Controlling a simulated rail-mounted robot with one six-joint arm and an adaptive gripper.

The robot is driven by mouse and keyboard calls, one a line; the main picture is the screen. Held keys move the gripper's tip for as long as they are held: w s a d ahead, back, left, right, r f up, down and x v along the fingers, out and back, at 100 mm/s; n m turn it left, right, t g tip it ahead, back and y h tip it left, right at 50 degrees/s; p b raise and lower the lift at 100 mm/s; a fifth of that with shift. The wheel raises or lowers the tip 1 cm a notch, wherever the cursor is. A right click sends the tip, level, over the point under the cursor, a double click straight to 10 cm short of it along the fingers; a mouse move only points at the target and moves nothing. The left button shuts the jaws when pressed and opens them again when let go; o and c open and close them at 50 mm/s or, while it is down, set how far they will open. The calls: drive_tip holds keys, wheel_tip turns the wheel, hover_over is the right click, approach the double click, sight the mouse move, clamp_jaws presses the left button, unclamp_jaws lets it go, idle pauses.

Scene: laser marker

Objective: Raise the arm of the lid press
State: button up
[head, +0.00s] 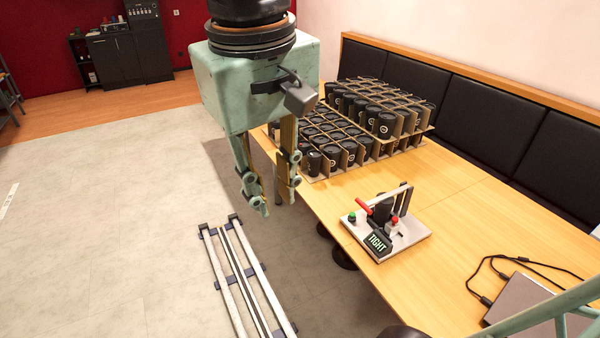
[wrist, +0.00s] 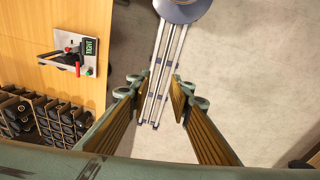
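The lid press (head: 408,237) stands on the wooden table, with a pale base, dark uprights, a green button, a red button and a display reading "TIGHT". Its arm ends in a red grip (head: 363,206) that points left, low over the base. A dark cup-like object (head: 383,211) is under the arm, partly hidden. The press also shows at upper left in the wrist view (wrist: 61,41). My gripper (head: 274,202) is open and empty, pointing down over the floor beside the table, left of the press and apart from it. Its fingers show spread in the wrist view (wrist: 161,90).
Stacked cardboard crates of dark cups (head: 340,150) stand on the table behind the press. A laptop (head: 535,305) with cables lies at the right. A floor rail (head: 245,280) runs below my gripper. The table around the press is clear.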

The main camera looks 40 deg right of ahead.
sight(360, 204)
drive_tip(key=w+d+f+m+g+h+b, duration=0.1)
drive_tip(key=w+d+f+m+g, duration=0.15)
drive_tip(key=w+d+f, duration=0.4)
drive_tip(key=w+d+f+m+g+h, duration=0.1)
drive_tip(key=w+d+f+g, duration=0.25)
drive_tip(key=d, duration=0.55)
drive_tip(key=w+d+f+m+g+h+b, duration=0.1)
drive_tip(key=w+d+f+m+g, duration=0.2)
drive_tip(key=d, duration=0.5)
drive_tip(key=d+f+g+h, duration=0.1)
drive_tip(key=d+f+g, duration=0.1)
drive_tip(key=d+f, duration=0.4)
drive_tip(key=w+d+f+m+g+h, duration=0.1)
drive_tip(key=d+f+g, duration=0.1)
drive_tip(key=d+f, duration=0.4)
drive_tip(key=w+d+f+m+g+h+b, duration=0.1)
drive_tip(key=d+f+g, duration=0.1)
drive_tip(key=d+f, duration=0.5)
drive_tip(key=shift+w+f+g+h, duration=0.15)
drive_tip(key=shift+f+h, duration=0.05)
drive_tip(key=shift+f, duration=1.25)
drive_tip(key=shift+w+f+g+h, duration=0.1)
drive_tip(key=shift+f+g+h, duration=0.1)
drive_tip(key=shift+f, duration=1.2)
drive_tip(key=shift+s, duration=0.15)
drive_tip(key=shift+b+x, duration=0.8)
drive_tip(key=shift+x, duration=5.95)
drive_tip(key=shift+f, duration=0.1)
clamp_jaws()
